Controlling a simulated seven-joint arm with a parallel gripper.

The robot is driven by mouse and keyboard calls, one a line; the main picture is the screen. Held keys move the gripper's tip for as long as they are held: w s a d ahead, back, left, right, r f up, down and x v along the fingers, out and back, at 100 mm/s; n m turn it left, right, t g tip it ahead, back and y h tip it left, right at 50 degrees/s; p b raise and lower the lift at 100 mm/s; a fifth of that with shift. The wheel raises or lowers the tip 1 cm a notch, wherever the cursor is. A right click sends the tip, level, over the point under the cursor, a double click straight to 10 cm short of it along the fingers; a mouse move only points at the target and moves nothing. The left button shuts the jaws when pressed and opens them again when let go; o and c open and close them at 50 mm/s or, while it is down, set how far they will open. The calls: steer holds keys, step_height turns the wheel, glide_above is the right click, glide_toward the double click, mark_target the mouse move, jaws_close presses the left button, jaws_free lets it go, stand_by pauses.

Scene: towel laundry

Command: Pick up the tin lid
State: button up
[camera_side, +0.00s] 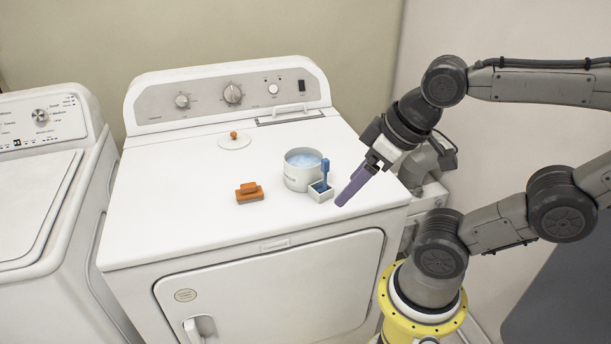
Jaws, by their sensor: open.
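The tin lid (235,142) is a flat white disc with a small orange-brown knob. It lies on the dryer top (160,205) towards the back, left of the tin. The white round tin (298,180) stands open near the middle, with pale blue-white contents showing inside. My gripper (352,192), with purple fingers, is at the right of the dryer top, right of the tin and well apart from the lid. It is open, and nothing shows between its fingers. The gap between the fingers is hard to see from this side.
A small white box (320,194) with a blue-handled tool (324,173) stands against the tin's right front, close to my gripper. An orange-brown brush-like block (249,193) lies front left. The control panel (225,94) rises behind the lid. The left of the top is clear.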

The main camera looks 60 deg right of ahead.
steer(key=shift+c, duration=1.4)
